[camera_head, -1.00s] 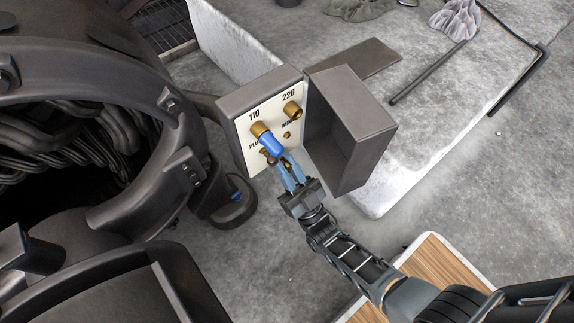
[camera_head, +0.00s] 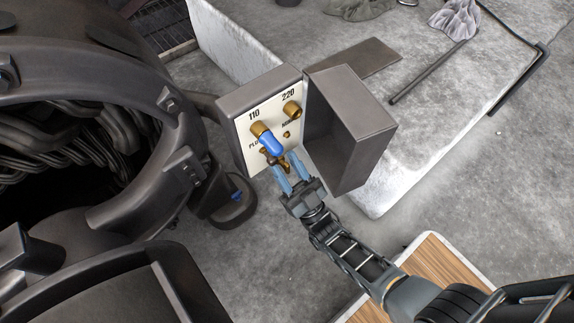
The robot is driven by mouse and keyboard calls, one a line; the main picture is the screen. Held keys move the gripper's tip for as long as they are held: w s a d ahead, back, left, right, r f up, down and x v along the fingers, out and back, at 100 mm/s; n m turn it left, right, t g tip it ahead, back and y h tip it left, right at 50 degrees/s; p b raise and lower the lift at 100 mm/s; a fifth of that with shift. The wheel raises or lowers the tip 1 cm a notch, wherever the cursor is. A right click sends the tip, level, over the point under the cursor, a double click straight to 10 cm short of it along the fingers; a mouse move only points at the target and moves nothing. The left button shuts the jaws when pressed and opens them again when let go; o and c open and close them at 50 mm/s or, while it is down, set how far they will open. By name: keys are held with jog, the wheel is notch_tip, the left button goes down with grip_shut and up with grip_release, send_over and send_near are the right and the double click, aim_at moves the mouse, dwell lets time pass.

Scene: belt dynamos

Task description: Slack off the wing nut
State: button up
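A cream terminal panel (camera_head: 245,128) marked 110 and 220 is set in an open grey box. A blue plug (camera_head: 271,144) sits on the brass post under 110. The brass post under 220 (camera_head: 292,108) is bare. Below the blue plug is a small brass piece, which looks like the wing nut (camera_head: 283,164); its wings are small and partly hidden. My gripper (camera_head: 286,170) is open, with its two light-blue fingers spread either side of the brass piece. I cannot tell whether either finger touches it.
The box's open grey cover (camera_head: 368,140) stands close to the right of my gripper. A large dark dynamo housing (camera_head: 165,110) is at left. A pale stone slab (camera_head: 440,100) behind holds a rod (camera_head: 428,72), a flat plate and cloths.

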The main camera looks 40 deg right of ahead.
jog(key=v, duration=0.7)
jog(key=shift+s+f, duration=0.25)
jog(key=shift+s, duration=0.05)
dwell(0.5)
